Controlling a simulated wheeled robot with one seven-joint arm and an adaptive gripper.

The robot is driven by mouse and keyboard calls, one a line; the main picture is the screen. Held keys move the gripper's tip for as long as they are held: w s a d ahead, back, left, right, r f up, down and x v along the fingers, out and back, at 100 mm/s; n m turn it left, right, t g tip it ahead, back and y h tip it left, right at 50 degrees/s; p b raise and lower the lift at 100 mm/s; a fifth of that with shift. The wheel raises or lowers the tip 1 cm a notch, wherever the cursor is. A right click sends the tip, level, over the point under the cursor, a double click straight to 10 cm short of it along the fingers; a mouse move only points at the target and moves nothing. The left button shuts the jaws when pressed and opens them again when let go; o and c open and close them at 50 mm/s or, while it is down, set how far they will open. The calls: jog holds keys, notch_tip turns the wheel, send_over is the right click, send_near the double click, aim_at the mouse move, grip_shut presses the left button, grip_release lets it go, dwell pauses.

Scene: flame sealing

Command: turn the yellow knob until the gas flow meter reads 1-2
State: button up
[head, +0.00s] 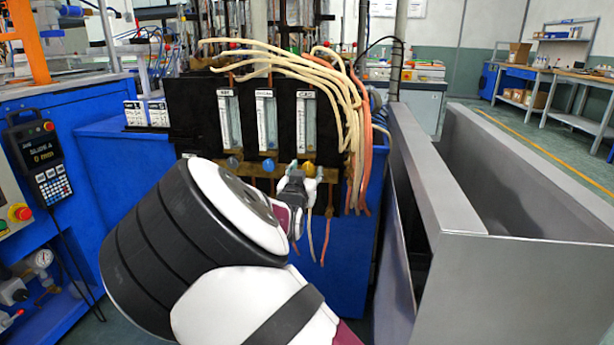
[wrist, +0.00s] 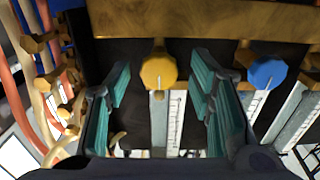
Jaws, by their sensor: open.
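The yellow knob (head: 308,168) sits at the bottom of the rightmost flow meter (head: 306,120) on the black panel in the head view. In the wrist view the yellow knob (wrist: 158,70) lies between the tips of my two teal finger pads, with a gap on each side. My gripper (wrist: 160,85) is open and straddles the knob without visible contact. In the head view my gripper (head: 298,185) is just below and left of the knob, partly hidden by my arm. The meter tube (wrist: 176,118) shows between the fingers. Its reading is too small to tell.
A blue knob (wrist: 266,72) is beside the yellow one. Two more flow meters, the middle one (head: 265,120) and the left one (head: 229,122), share the panel. Cream and orange hoses (head: 350,110) hang close on the right. A grey metal enclosure (head: 500,270) stands further right.

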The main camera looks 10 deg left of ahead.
jog(key=shift+w, duration=0.35)
jog(key=c, duration=1.2)
jog(key=shift+o, duration=0.2)
